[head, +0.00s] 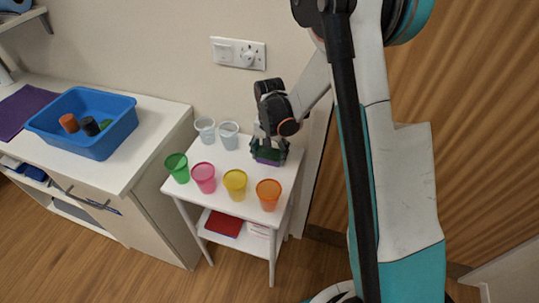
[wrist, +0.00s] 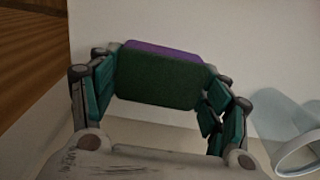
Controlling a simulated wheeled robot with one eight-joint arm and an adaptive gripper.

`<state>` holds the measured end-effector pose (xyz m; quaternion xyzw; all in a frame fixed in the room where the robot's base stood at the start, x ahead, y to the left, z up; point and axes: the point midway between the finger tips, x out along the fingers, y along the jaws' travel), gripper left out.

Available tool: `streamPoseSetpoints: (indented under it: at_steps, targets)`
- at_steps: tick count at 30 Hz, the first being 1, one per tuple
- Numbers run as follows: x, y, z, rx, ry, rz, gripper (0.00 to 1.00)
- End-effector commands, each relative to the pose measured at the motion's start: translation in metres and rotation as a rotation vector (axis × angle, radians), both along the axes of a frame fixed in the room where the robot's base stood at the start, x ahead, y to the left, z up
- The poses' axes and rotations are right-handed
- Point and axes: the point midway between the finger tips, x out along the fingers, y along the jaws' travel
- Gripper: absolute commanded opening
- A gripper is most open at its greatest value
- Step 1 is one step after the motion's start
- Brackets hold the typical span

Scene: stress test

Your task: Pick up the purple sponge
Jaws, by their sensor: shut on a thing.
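The purple sponge (wrist: 165,48) has a dark green face (wrist: 155,78) and a purple layer behind it. In the wrist view it sits between the two fingers of my gripper (wrist: 158,90), which are shut on its sides. In the head view my gripper (head: 269,150) is over the back right of the small white table, and the purple sponge (head: 268,161) shows low between the fingers. Parts of it are hidden by the fingers. I cannot tell whether it touches the tabletop.
Green (head: 177,168), pink (head: 203,178), yellow (head: 235,184) and orange (head: 269,195) cups line the table's front. Two clear cups (head: 228,135) stand behind, left of my gripper; one clear cup (wrist: 285,135) is close on the right in the wrist view. A blue bin (head: 105,145) sits on the left counter.

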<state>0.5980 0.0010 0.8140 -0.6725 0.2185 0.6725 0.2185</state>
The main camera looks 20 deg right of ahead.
Motion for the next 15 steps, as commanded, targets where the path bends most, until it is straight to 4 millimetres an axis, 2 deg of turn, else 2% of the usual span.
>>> streamPoseSetpoints:
  at_steps: [8,11,15]
  targets:
    - [0.0,0.0,0.014,0.0,0.0,0.0,0.62]
    - [0.0,0.0,0.03,0.0,0.0,0.0,0.62]
    - [-0.001,0.0,0.062,0.0,0.0,0.0,0.62]
